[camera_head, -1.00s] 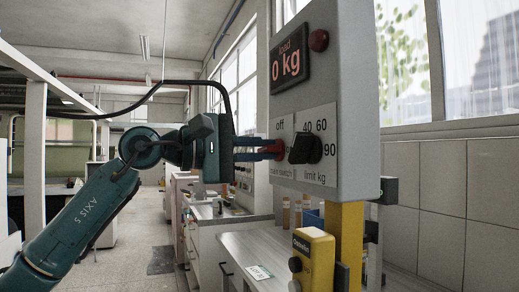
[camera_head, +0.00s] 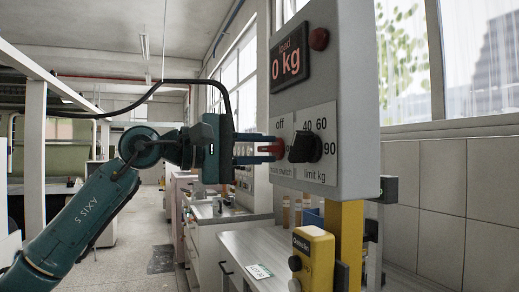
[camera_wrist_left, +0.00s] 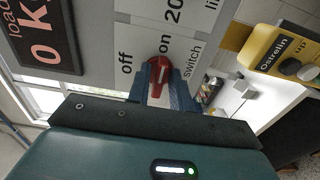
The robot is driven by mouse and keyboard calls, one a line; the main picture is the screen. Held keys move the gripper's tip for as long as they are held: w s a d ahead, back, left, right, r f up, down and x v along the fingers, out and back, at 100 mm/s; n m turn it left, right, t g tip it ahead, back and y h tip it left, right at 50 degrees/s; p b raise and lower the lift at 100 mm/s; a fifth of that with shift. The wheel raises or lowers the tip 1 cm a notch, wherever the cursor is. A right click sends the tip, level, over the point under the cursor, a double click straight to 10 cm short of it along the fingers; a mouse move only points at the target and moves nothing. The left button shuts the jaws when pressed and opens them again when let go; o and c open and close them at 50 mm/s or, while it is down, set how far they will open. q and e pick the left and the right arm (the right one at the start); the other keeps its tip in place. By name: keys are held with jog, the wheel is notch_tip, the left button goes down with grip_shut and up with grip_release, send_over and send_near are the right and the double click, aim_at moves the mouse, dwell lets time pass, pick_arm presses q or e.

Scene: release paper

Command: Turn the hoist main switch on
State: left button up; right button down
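The main switch (camera_head: 273,148) is a red knob on the front of the grey control box (camera_head: 356,100). My left gripper (camera_head: 264,148) reaches it from the left, one blue finger above and one below. In the left wrist view the fingers (camera_wrist_left: 160,82) lie close along both sides of the red knob (camera_wrist_left: 160,70) and appear shut on it. The knob's white mark points about toward the "on" label (camera_wrist_left: 165,45), away from the "off" label (camera_wrist_left: 126,62). Part of the knob is hidden by the fingers. My right gripper is not in view.
A black limit knob (camera_head: 305,147) sits just right of the switch. The load display (camera_head: 289,58) reads 0 kg, with a dark red lamp (camera_head: 319,39) beside it. A yellow pendant (camera_head: 313,258) hangs below the box, near a bench (camera_head: 250,243).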

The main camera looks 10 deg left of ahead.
pick_arm(q)
jog(key=shift+o, duration=1.1)
jog(key=shift+a, duration=0.1)
jog(key=b+v, duration=0.2)
jog(key=v, duration=1.1)
jog(key=shift+b, duration=0.3)
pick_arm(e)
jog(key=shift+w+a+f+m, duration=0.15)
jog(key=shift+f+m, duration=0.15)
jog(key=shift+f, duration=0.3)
pick_arm(q)
jog(key=shift+s, duration=0.1)
